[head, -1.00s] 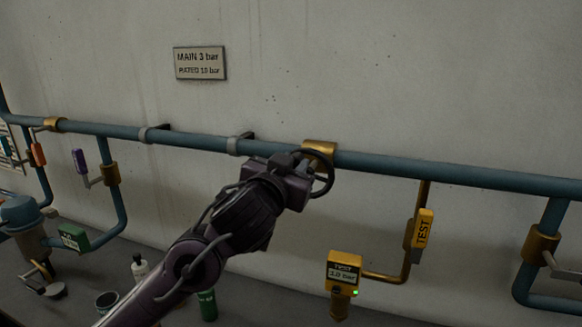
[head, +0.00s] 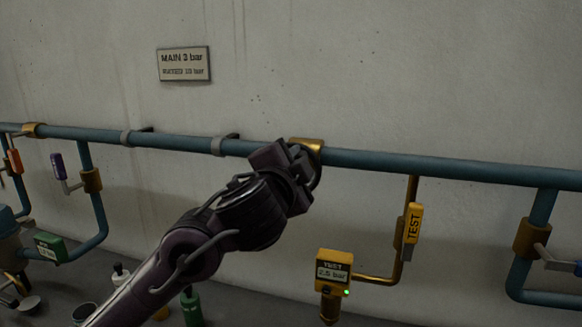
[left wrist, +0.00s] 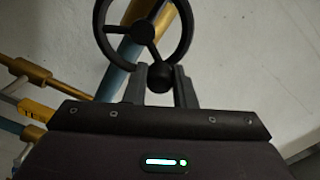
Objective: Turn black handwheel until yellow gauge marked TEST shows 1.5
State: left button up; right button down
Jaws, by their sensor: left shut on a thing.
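The black handwheel (left wrist: 143,31) fills the top of the left wrist view, with its hub, spokes and a round knob on its rim. My left gripper (left wrist: 160,84) is shut on that rim knob. In the head view my left gripper (head: 302,170) covers most of the handwheel (head: 318,172), which sits by a brass fitting on the blue pipe. The yellow TEST gauge (head: 333,272) shows what looks like 2.5 bar in small digits, with a green light lit. My right gripper is not in view.
A yellow TEST tag lever (head: 412,226) hangs right of the gauge on a brass pipe. The blue pipe (head: 440,166) runs along the wall under a MAIN 3 bar sign (head: 183,64). Purple and green tagged valves and bottles stand left, below my arm.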

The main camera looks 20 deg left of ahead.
pick_arm(q)
jog(key=shift+d+f+m+b, duration=0.3)
jog(key=shift+d+m+b, duration=0.1)
jog(key=shift+m, duration=0.6)
jog(key=o, duration=1)
jog(key=shift+s, duration=0.1)
jog(key=s, duration=0.7)
jog(key=shift+s, duration=0.4)
jog(key=shift+a, duration=0.1)
